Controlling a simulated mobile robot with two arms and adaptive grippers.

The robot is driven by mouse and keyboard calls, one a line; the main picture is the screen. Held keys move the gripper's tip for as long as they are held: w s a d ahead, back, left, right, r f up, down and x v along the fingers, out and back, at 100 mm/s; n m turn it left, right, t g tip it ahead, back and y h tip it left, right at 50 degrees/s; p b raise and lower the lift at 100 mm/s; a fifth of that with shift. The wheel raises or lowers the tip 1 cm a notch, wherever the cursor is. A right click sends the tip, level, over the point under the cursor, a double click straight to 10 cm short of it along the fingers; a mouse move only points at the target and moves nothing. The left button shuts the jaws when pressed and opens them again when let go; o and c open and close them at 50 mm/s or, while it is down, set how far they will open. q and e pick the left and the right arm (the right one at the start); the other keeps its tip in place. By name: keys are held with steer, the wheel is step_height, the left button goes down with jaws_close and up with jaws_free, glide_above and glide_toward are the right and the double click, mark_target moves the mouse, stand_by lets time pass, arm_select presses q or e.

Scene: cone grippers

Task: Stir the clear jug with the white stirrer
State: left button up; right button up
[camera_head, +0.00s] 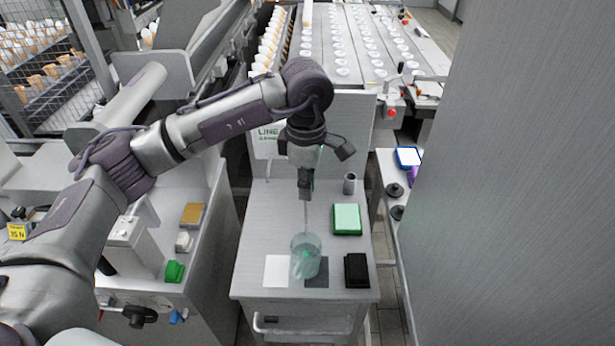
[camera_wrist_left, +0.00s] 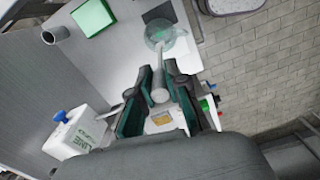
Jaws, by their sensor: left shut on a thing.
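The clear jug (camera_head: 306,262) stands upright near the front of the metal table, between a white square and a dark square. It also shows in the left wrist view (camera_wrist_left: 180,45). My left gripper (camera_head: 305,190) is above and behind the jug, pointing down. It is shut on the white stirrer (camera_head: 306,215), whose thin shaft runs down toward the jug. The stirrer's thicker handle (camera_wrist_left: 158,88) shows between the fingers in the left wrist view. A pale green shape shows inside the jug; whether it is the stirrer's tip is hard to tell. My right gripper is not in view.
On the table (camera_head: 262,225) are a green box (camera_head: 347,219), a black box (camera_head: 356,270), a grey cup (camera_head: 349,184) and a white square (camera_head: 276,270). A labelled white panel (camera_head: 350,125) rises behind. A large grey wall (camera_head: 510,200) blocks the right. The table's left part is clear.

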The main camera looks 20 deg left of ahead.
mark_target(306, 222)
arm_select(q)
steer(key=shift+f, duration=0.65)
step_height(306, 222, down, 2)
steer(key=shift+f+b, duration=0.1)
steer(key=shift+b, duration=0.55)
steer(key=shift+f+b, duration=0.3)
steer(key=shift+f, duration=0.35)
step_height(306, 222, down, 3)
steer(key=b, duration=0.2)
steer(key=shift+r+b, duration=0.1)
steer(key=shift+b, duration=0.25)
step_height(306, 222, down, 8)
steer(key=b, duration=0.7)
steer(key=shift+w+r, duration=0.1)
steer(key=shift+r, duration=0.05)
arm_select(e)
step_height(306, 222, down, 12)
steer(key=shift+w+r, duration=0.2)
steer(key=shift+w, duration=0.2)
